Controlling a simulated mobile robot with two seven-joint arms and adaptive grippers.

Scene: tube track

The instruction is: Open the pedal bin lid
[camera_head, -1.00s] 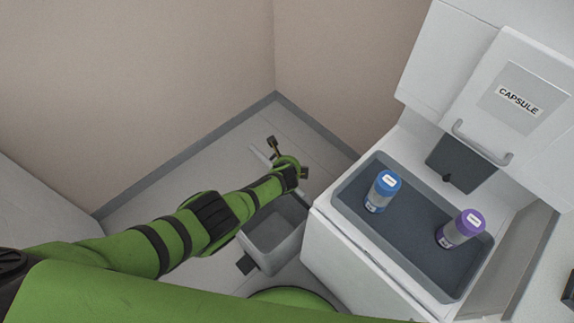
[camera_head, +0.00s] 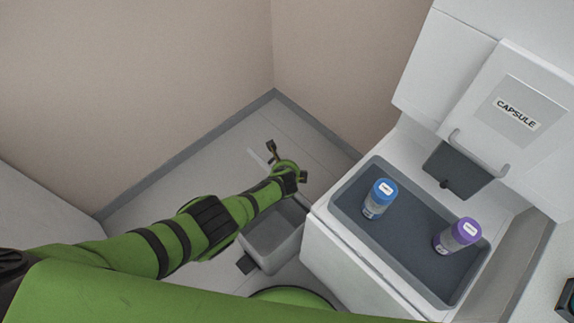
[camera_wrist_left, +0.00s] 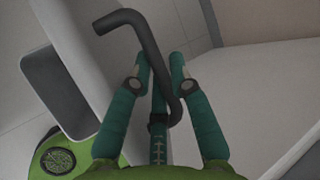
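The pedal bin (camera_head: 272,246) is a grey box on the floor, left of the white cabinet, with a dark pedal (camera_head: 246,264) at its front. Its top looks open. My left gripper (camera_head: 287,162) is behind the bin at the lid. In the left wrist view its two teal fingers (camera_wrist_left: 160,68) are close together around a dark bent handle (camera_wrist_left: 150,40). The pale lid slab (camera_wrist_left: 85,60) is beside them. My right gripper is out of view.
The white cabinet (camera_head: 340,262) stands right of the bin. Its grey tray (camera_head: 400,240) holds a blue-capped tube (camera_head: 376,203) and a purple-capped tube (camera_head: 455,237). A panel labelled CAPSULE (camera_head: 517,115) rises behind. Walls close off the corner behind the bin.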

